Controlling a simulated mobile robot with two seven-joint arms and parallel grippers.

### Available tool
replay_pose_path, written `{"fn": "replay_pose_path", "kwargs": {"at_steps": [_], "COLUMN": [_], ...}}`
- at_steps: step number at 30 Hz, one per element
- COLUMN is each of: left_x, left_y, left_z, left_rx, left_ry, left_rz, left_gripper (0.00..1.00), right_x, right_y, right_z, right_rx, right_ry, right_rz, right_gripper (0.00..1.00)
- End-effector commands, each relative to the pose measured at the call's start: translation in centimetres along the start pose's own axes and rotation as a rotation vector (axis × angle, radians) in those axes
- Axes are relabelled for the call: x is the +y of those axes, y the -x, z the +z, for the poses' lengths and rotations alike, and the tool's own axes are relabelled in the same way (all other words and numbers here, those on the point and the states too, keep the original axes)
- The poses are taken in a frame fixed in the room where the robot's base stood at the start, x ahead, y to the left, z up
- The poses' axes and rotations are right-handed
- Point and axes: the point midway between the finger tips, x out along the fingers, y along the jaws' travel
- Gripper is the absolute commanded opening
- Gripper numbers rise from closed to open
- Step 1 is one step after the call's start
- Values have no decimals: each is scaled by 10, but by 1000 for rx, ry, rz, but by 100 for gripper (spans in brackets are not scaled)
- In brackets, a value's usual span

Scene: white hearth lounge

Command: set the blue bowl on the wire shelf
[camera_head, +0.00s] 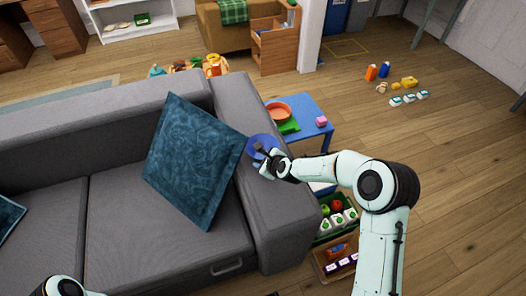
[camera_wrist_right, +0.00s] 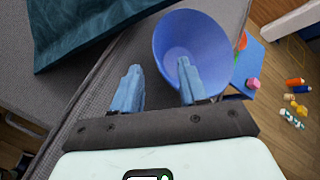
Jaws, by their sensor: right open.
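The blue bowl (camera_head: 254,142) appears at the right armrest of the grey sofa, beside the teal cushion. In the right wrist view the bowl (camera_wrist_right: 196,38) is close ahead, with its opening facing the camera. My right gripper (camera_head: 262,156) is at the bowl. Its fingers (camera_wrist_right: 158,72) are apart, one overlapping the bowl's inside and the other outside its left rim. I cannot tell whether they touch it. I cannot make out a wire shelf for certain. Only part of my left arm shows at the bottom left; its gripper is out of view.
The grey sofa (camera_head: 112,190) and teal cushion (camera_head: 193,158) lie left of the bowl. A blue table (camera_head: 312,108) behind holds an orange bowl (camera_head: 278,111) and a pink block (camera_head: 321,121). Crates of goods (camera_head: 322,228) stand beside the armrest. Open floor lies right.

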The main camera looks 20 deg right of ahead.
Motion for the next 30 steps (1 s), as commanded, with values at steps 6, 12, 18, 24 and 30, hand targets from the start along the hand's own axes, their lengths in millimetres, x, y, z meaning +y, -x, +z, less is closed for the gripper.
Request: {"fn": "replay_pose_path", "kwargs": {"at_steps": [6,12,18,24,30], "left_x": [0,0,0,0,0], "left_y": [0,1,0,0,0], "left_z": [0,1,0,0,0], "left_rx": [-1,-2,-1,-1,-1], "left_ry": [0,1,1,0,0], "left_rz": [0,-1,-1,0,0], "left_gripper": [43,43,43,43,43], "right_x": [0,-2,-3,-3,-3], "right_y": [-16,-46,-61,-62,-61], "right_z": [0,1,0,0,0], "right_rx": [0,0,1,0,1], "right_ry": [2,2,2,2,2], "right_rz": [1,2,0,0,0], "right_gripper": [43,43,43,43,0]}}
